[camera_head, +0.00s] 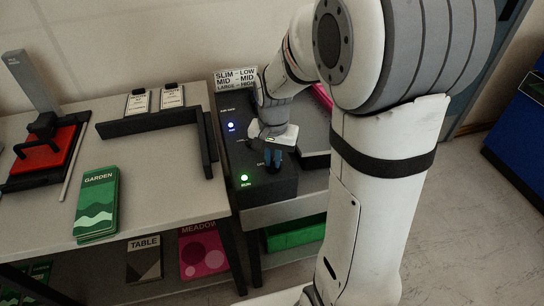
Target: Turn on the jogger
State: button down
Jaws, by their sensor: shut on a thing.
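The jogger appears to be the dark box (225,150) right of the table, with a sloped top. A blue light (231,125) glows on it towards the back, and a green light (245,177) glows near its front edge. A sign (236,79) at its back reads SLIM - LOW, MID - MID, LARGE - HIGH. My gripper (273,158) points down at the box's top, right of the two lights. Its fingers are shut on a small control there, which they mostly hide. I cannot tell the control's shape or setting.
The grey table (150,190) holds a green GARDEN stack (97,203), a dark angled fence (150,122), and a red-based press (45,152) at left. TABLE (144,258) and MEADOW (203,252) stacks lie on the shelf below. A green bin (295,233) sits under the box.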

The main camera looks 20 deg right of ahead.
aim_at(273, 162)
jog(key=shift+m, duration=1.3)
jog(key=c, duration=1.5)
grip_release()
jog(key=shift+r, duration=0.15)
notch_tip(273, 162, up, 8)
jog(key=shift+f+p, duration=0.2)
jog(key=shift+p, duration=0.3)
jog(key=shift+s, duration=0.1)
